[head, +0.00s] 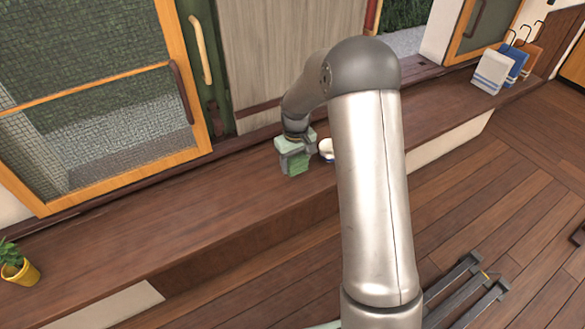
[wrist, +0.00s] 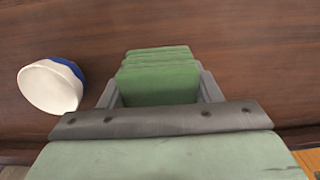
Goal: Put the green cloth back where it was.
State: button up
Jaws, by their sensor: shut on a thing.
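The green cloth (wrist: 160,82) is a folded stack of layers in the wrist view, between the two grey fingers of my gripper (wrist: 158,92). My gripper is shut on it. In the head view my gripper (head: 293,150) points down over the wooden ledge, and the green cloth (head: 298,164) shows small at its lower end. I cannot tell whether the cloth touches the ledge or hangs just above it.
A white and blue bowl (wrist: 48,88) stands left of the cloth in the wrist view; the head view shows it right of my gripper (head: 326,147). White, blue and orange cloths (head: 512,62) hang far right. A potted plant (head: 18,268) stands left. The ledge (head: 170,210) between is clear.

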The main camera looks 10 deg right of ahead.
aim_at(292, 171)
jog(key=shift+w+a+f, duration=0.1)
jog(key=shift+a+f, duration=0.05)
jog(key=shift+f, duration=0.05)
jog(key=shift+w+a+f+p, duration=0.1)
jog(key=shift+a+f+p, duration=0.05)
jog(key=shift+f, duration=0.8)
jog(key=shift+a+f+p, duration=0.1)
jog(key=shift+f+p, duration=0.05)
jog(key=shift+f, duration=0.75)
jog(key=shift+f, duration=0.1)
jog(key=o, duration=1)
